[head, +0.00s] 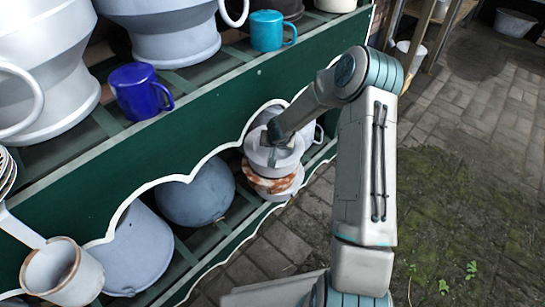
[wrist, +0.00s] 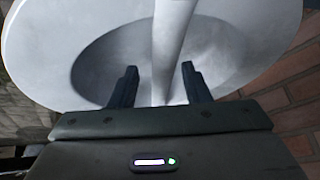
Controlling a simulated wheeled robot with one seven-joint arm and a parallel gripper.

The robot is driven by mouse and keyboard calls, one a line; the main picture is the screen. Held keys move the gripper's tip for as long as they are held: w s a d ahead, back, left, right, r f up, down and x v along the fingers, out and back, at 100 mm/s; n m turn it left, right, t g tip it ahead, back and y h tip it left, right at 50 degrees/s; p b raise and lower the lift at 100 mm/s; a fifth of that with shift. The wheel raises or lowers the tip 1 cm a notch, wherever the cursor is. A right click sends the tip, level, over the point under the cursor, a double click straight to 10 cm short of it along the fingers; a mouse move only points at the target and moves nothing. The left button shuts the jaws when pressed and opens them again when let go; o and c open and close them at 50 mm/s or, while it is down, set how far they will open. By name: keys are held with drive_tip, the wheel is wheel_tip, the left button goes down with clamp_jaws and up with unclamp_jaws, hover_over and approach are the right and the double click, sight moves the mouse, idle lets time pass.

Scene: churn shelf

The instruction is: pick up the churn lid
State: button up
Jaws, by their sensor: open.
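The churn lid (wrist: 40,50) fills the top of the wrist view as a pale grey disc with a wide rim and a sunken middle. A bar-like handle (wrist: 172,45) crosses that hollow. My gripper (wrist: 159,72) is open, with one dark finger on each side of the handle and a gap visible on both sides. In the head view the lid (head: 259,157) is a pale round piece at the right end of the lower shelf, partly hidden by my gripper (head: 280,150). Rust-brown patches show just below it.
The green shelf (head: 190,105) has a white scalloped edge close to my arm. A blue-grey round vessel (head: 197,192) and a pale bucket (head: 140,250) stand on the lower level. A blue mug (head: 140,91) and teal mug (head: 268,31) stand above. The paving at right is open.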

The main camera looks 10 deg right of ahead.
drive_tip(key=shift+w+f, duration=0.4)
drive_tip(key=shift+f, duration=0.2)
clamp_jaws()
drive_tip(key=shift+r, duration=0.25)
